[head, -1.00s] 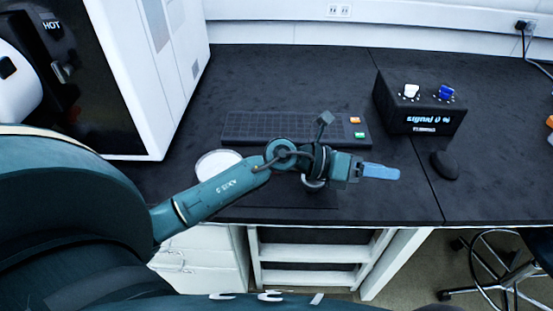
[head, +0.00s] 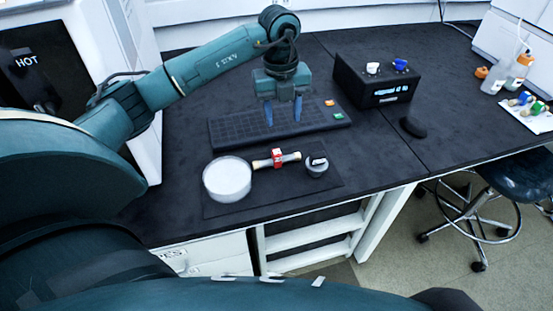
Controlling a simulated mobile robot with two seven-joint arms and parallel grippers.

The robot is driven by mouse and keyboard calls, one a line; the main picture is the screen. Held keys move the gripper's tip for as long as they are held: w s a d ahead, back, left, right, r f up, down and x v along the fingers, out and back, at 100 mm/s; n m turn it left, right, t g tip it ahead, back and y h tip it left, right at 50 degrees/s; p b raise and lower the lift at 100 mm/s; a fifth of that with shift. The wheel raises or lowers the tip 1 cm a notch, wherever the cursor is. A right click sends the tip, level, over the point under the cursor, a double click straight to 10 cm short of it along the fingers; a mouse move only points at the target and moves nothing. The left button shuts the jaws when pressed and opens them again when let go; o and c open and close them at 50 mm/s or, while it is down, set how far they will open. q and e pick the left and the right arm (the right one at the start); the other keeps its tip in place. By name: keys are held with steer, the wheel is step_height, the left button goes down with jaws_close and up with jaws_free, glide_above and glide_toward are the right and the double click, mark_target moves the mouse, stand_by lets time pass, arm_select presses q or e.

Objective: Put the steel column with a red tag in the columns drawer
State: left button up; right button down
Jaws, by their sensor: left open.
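The steel column with a red tag (head: 277,158) lies on its side on a dark mat (head: 240,206) near the front of the bench. It is between a round white dish and a small grey round item. My left gripper (head: 284,124) points down behind the column, over the keyboard. Its two blue fingers are apart with nothing between them. My right gripper is not in view. A white drawer front (head: 205,258) shows below the bench edge, partly hidden by my body. Its label is only partly visible, so I cannot tell if it is the columns drawer.
The white dish (head: 228,178) and the grey round item (head: 317,167) flank the column. A keyboard (head: 235,133), a black box with knobs (head: 375,85) and a mouse (head: 413,127) are behind and to the right. A stool (head: 515,180) stands at right.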

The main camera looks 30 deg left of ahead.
arm_select(q)
steer(key=a, duration=0.1)
glide_above(277, 152)
steer(key=shift+n+y, duration=0.3)
steer(key=shift+n, duration=0.1)
step_height(277, 152, down, 7)
steer(key=shift+f, duration=0.1)
steer(key=shift+f+p, duration=0.4)
steer(key=shift+f, duration=2.25)
steer(key=shift+c, duration=0.5)
steer(key=shift+a, duration=0.1)
jaws_close()
